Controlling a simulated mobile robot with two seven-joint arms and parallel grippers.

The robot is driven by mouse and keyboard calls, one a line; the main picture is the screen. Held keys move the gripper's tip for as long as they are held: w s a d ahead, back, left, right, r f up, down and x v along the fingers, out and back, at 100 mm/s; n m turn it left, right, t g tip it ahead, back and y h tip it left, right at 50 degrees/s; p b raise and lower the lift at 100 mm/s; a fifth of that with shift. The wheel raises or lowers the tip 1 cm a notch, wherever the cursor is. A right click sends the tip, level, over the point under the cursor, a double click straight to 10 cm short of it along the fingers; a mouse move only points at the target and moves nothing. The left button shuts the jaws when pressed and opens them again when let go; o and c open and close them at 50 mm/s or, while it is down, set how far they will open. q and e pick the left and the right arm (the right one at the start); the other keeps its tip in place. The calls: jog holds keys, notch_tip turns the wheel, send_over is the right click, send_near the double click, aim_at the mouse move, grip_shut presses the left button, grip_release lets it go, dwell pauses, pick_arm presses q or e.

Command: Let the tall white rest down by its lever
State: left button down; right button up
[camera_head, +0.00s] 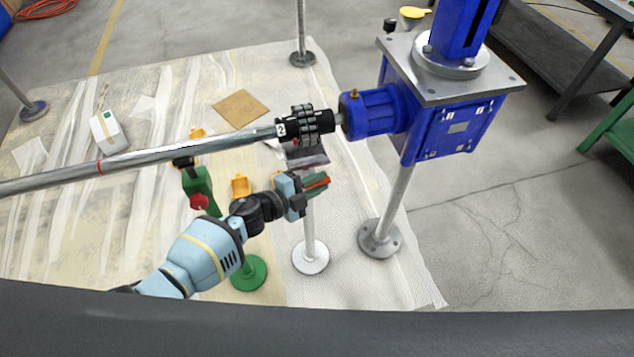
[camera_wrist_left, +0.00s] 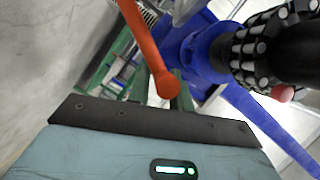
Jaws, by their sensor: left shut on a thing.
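The tall white rest stands on a round white base (camera_head: 311,257) with a pale post. Its grey head (camera_head: 306,158) is just below the dark coupling (camera_head: 305,124) on the long steel shaft (camera_head: 190,152); I cannot tell whether they touch. My left gripper (camera_head: 316,184) is beside the post, below the head, shut on the red lever (camera_head: 319,182). The lever also shows in the left wrist view (camera_wrist_left: 150,50), its rounded end near the palm. The fingers hide part of the lever and post. My right gripper is out of view.
A blue screw jack (camera_head: 445,125) on a grey leg stands to the right, joined to the shaft. A green stand (camera_head: 248,272) and a red knob (camera_head: 199,201) are close to my left arm. A white box (camera_head: 108,131) and brown sheet (camera_head: 241,108) lie on the floor covering.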

pick_arm(q)
jog(key=shift+w+r, duration=0.25)
jog(key=shift+r, duration=0.2)
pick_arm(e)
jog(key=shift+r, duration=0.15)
pick_arm(q)
jog(key=c, duration=1.3)
grip_release()
jog(key=shift+s, duration=0.1)
jog(key=shift+a+f, duration=0.1)
jog(key=shift+f, duration=0.2)
jog(key=shift+a, duration=0.1)
jog(key=p+v, duration=0.1)
jog(key=v, duration=0.6)
jog(key=shift+s, duration=0.35)
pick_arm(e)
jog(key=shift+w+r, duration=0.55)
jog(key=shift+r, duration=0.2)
